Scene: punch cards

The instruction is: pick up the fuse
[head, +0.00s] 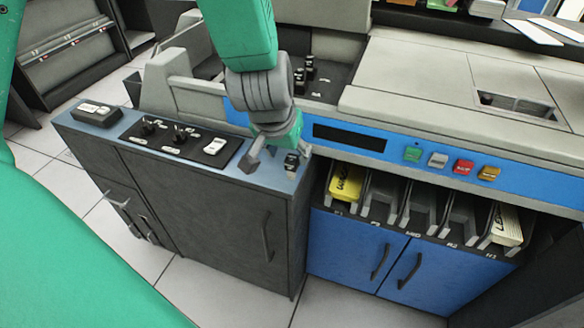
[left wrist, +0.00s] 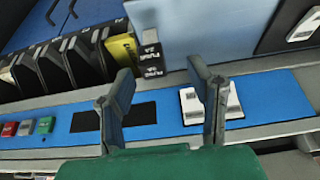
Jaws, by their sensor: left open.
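The fuse (head: 291,163) is a small dark block with a pale label, at the right end of the grey cabinet's top. In the left wrist view the fuse (left wrist: 152,52) shows beyond and between the two fingertips, with lettering on its dark and white faces. My left gripper (head: 276,158) points down over that end of the cabinet. Its fingers are spread and empty, and the right finger appears close beside the fuse in the head view. In the left wrist view the open fingers (left wrist: 160,76) frame the fuse. Whether they touch it I cannot tell. My right gripper is not in view.
The grey cabinet (head: 205,205) carries a switch panel (head: 180,140) left of the gripper. Behind is a machine with a blue strip, a dark display (head: 349,137) and coloured buttons (head: 464,167). Card slots at right hold a yellow card stack (head: 346,184) and a cream one (head: 506,226).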

